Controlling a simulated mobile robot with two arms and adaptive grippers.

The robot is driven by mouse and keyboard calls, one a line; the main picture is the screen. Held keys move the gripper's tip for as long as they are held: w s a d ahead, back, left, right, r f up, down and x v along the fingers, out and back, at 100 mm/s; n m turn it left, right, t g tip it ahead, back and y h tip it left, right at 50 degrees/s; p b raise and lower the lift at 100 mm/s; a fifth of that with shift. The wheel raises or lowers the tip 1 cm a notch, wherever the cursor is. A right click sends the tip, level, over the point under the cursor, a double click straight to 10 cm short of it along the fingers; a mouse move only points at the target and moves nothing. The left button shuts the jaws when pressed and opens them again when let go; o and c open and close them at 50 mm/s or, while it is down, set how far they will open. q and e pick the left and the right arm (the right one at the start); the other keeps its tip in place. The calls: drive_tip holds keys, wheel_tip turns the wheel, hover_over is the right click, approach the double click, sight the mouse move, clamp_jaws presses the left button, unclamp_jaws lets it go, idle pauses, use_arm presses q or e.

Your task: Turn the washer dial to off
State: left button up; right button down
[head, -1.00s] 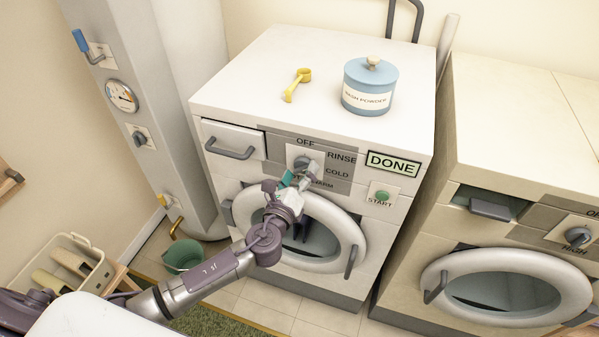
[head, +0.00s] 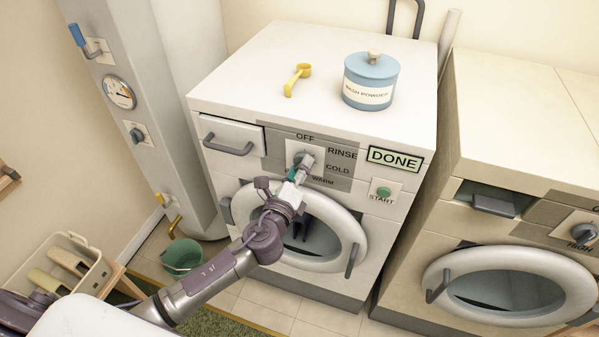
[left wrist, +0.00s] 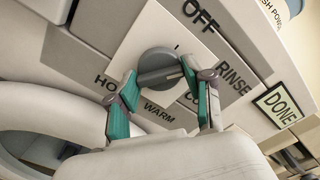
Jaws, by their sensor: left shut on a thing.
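The washer dial (head: 302,159) is a grey round knob with a raised bar, on a white plate on the white washer's front. In the left wrist view the dial (left wrist: 158,64) sits amid the labels OFF, RINSE, COLD, WARM and HOT. My left gripper (head: 297,172) is at the dial from below. In the left wrist view its teal-padded fingers (left wrist: 159,78) are on both ends of the bar, shut on it. I cannot tell which label the bar points to. HOT is hidden by the gripper in the head view. My right gripper is not in view.
A DONE display (head: 394,158) and a green START button (head: 384,191) are right of the dial. A blue wash powder jar (head: 370,82) and yellow scoop (head: 297,78) sit on the washer (head: 250,75). The round washer door (head: 345,225) is below the dial. A second machine (head: 520,160) stands right.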

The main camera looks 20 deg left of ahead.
use_arm(q)
drive_tip(key=n+b, duration=0.1)
drive_tip(key=n, duration=0.2)
drive_tip(key=shift+f+n, duration=0.15)
drive_tip(key=shift+n, duration=0.15)
drive_tip(key=shift+n+b, duration=0.7)
drive_tip(key=shift+n, duration=1)
drive_tip(key=o, duration=1.2)
drive_tip(key=s, duration=1.2)
drive_tip(key=shift+a, duration=0.2)
